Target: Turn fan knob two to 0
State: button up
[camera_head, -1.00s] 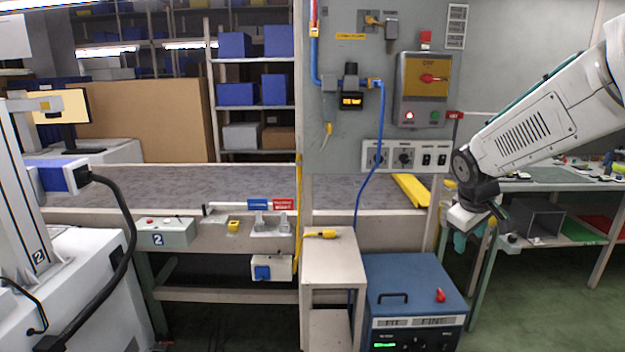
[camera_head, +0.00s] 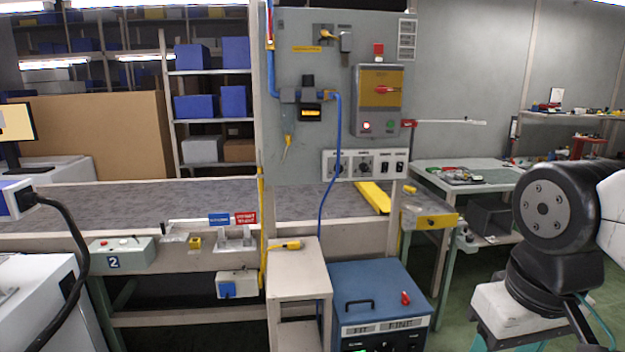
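A white control strip (camera_head: 364,164) sits low on the grey panel in the middle of the view. It bears two dark round knobs side by side, a left knob (camera_head: 337,165) and a right knob (camera_head: 364,165), with two black switches at its right end. The knob markings are too small to read, so I cannot tell their settings. My gripper (camera_head: 503,318) is at the lower right, below and to the right of the strip and apart from it. Its lower part runs out of the picture, so its fingertips are hidden.
A grey box with a yellow plate and red handle (camera_head: 381,88) is above the strip. A blue machine (camera_head: 381,300) and a small beige stand (camera_head: 298,285) are below the panel. A workbench (camera_head: 465,165) stands behind my arm.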

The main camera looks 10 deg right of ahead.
aim_at(363, 167)
jog(key=u, duration=0.05)
jog(key=k, duration=0.35)
jog(key=z, duration=0.5)
jog(key=i, duration=1.3)
jog(key=u, duration=0.45)
